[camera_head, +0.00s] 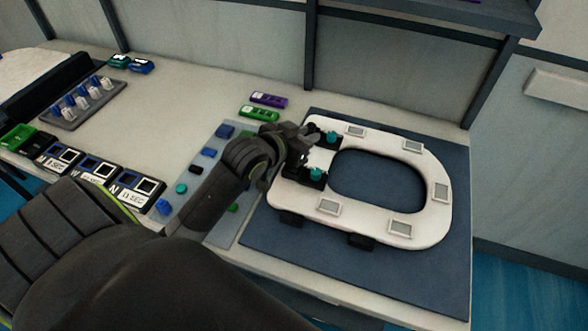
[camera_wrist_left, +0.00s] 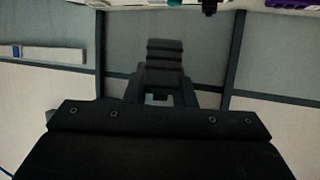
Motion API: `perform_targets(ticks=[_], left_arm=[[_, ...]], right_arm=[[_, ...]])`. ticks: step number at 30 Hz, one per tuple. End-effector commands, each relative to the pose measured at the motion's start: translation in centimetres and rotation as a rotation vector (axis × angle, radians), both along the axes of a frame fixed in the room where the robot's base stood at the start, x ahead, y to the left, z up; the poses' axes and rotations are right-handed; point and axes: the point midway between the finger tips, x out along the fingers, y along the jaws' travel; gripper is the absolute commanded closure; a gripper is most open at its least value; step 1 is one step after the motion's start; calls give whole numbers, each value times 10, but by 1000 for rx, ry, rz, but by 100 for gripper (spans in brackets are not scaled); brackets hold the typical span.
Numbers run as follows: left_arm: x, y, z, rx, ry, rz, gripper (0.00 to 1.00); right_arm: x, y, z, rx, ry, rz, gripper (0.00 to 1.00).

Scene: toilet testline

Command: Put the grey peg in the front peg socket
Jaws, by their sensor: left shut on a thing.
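My left gripper (camera_head: 306,138) is at the left end of the white toilet seat (camera_head: 432,170). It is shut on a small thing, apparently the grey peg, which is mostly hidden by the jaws. In the left wrist view the dark ridged gripper (camera_wrist_left: 165,62) shows against the wall, and the peg cannot be made out. Two black blocks with teal tops are at the seat's left end, one far (camera_head: 331,136) and one near (camera_head: 316,174). The far one is close to my gripper. I cannot make out the front peg socket for certain. My right gripper is not in view.
The seat lies on a dark blue mat (camera_head: 370,285). Purple (camera_head: 268,99) and green (camera_head: 259,114) pieces lie behind my gripper. A light blue strip with small blocks (camera_head: 225,130) runs under my left arm. A grey rack (camera_head: 84,102) and labelled trays (camera_head: 98,173) stand at the left.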

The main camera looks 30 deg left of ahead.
Motion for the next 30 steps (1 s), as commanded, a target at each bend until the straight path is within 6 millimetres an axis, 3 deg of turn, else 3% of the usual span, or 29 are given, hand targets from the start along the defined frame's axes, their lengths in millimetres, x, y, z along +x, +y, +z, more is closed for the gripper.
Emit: perform_targets(ticks=[6,13,21,30], left_arm=[[13,25,-10,-2,-1,231,99],[15,38,-18,0,4,337,99],[14,38,-65,2,6,341,99],[14,38,-100,3,6,340,99]], right_arm=[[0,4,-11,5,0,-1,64],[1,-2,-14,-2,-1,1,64],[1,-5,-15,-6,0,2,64],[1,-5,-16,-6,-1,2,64]])
